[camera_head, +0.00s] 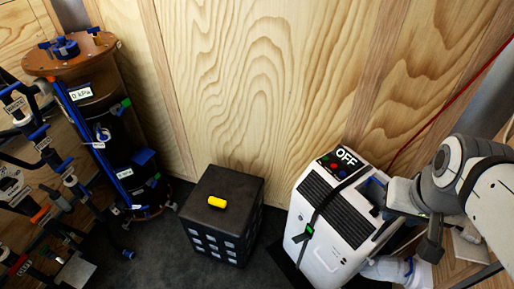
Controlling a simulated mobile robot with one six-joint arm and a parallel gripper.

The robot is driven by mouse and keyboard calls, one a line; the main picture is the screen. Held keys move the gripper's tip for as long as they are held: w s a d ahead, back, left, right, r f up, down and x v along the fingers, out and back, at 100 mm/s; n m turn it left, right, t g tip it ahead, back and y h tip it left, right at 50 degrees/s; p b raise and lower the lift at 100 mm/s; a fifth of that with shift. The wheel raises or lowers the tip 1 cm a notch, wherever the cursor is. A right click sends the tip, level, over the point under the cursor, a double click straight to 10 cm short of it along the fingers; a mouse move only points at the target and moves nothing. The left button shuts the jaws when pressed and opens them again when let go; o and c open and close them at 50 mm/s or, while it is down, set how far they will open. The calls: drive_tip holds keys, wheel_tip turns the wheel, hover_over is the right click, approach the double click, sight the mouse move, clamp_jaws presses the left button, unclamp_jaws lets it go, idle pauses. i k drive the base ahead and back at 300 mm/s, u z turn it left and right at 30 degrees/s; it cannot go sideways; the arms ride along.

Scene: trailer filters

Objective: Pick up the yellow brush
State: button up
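The yellow brush (217,202) is a small yellow piece lying on top of a black box (238,186), in the middle of the view. Its bristles cannot be made out. My gripper (394,203) is at the right, at the end of my grey and white arm, beside the white machine. It is well to the right of the brush and apart from it. Its fingers are too small and dark to tell whether they are open.
A white machine with an "OFF" panel (344,163) stands between my gripper and the black box. A tall cylinder with a copper-coloured top (92,60) and pipework with labels (40,190) stand at the left. A wooden wall (250,80) closes the back.

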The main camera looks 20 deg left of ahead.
sight(213, 201)
drive_tip(key=u, duration=3.1)
drive_tip(key=i, duration=2.2)
drive_tip(key=z, duration=0.05)
